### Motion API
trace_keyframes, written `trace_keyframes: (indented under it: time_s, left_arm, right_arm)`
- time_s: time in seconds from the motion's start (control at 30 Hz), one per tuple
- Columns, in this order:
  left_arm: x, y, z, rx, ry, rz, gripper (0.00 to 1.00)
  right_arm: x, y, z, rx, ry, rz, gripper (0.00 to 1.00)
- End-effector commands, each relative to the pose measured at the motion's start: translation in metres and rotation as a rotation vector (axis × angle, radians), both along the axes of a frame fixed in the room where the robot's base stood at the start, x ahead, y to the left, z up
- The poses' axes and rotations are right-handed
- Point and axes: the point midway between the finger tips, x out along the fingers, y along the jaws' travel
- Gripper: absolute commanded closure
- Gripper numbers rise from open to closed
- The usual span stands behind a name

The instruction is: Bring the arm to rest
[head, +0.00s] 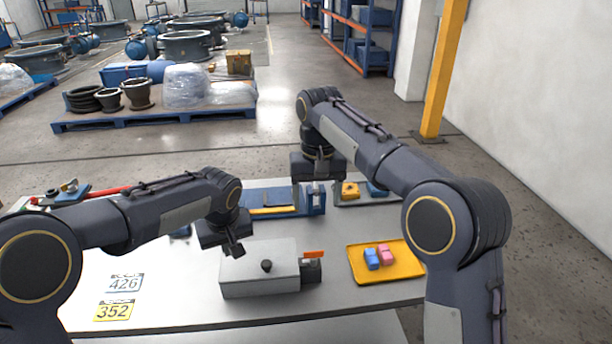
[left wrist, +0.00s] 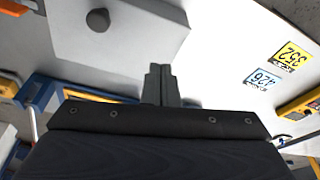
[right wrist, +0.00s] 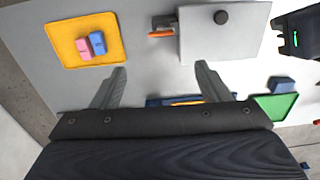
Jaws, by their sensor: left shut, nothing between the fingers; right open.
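My left gripper (head: 235,249) is shut and empty above the table, just left of a grey box with a black knob (head: 266,266). In the left wrist view its fingers (left wrist: 160,84) are together, with the box (left wrist: 130,30) beyond them. My right gripper (head: 317,181) is over the back of the table, above the right end of a blue fixture (head: 262,203). In the right wrist view its fingers (right wrist: 161,84) are wide apart with nothing between them. The fingertips of the right gripper are hard to make out in the head view.
A yellow tray (head: 398,270) with a blue block (head: 371,259) and a pink block (head: 386,255) is at the right. Plates marked 426 (head: 124,284) and 352 (head: 113,311) lie at the left. An orange-tipped part (head: 313,255) is at the box's right end.

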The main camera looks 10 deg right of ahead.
Motion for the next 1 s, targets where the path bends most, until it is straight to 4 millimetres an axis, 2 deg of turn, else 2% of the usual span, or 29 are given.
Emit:
trace_keyframes:
  time_s: [0.07,0.17,0.3,0.4,0.5,0.7,0.8,0.9,1.0]
  left_arm:
    - [-0.01,0.014,0.012,-0.018,-0.003,-0.001,1.0]
    - [-0.035,0.04,0.031,-0.059,-0.006,-0.013,1.0]
    - [-0.091,0.078,0.056,-0.136,-0.023,-0.047,1.0]
    - [-0.135,0.099,0.067,-0.187,-0.049,-0.071,1.0]
    - [-0.179,0.112,0.071,-0.233,-0.085,-0.096,1.0]
    - [-0.259,0.118,0.063,-0.304,-0.18,-0.142,1.0]
    - [-0.286,0.114,0.055,-0.323,-0.226,-0.16,1.0]
    - [-0.303,0.109,0.047,-0.334,-0.258,-0.174,1.0]
    - [-0.311,0.106,0.042,-0.338,-0.275,-0.183,1.0]
  right_arm:
    - [-0.009,-0.016,0.009,0.024,-0.013,-0.007,0.31]
    - [-0.033,-0.043,0.021,0.076,-0.044,-0.013,0.31]
    - [-0.089,-0.085,0.032,0.167,-0.111,-0.025,0.31]
    - [-0.135,-0.105,0.031,0.226,-0.17,-0.035,0.31]
    - [-0.183,-0.117,0.023,0.275,-0.233,-0.051,0.31]
    - [-0.272,-0.12,-0.015,0.336,-0.363,-0.091,0.31]
    - [-0.303,-0.114,-0.038,0.349,-0.415,-0.109,0.31]
    - [-0.322,-0.108,-0.055,0.356,-0.451,-0.123,0.31]
    - [-0.331,-0.104,-0.065,0.356,-0.47,-0.13,0.31]
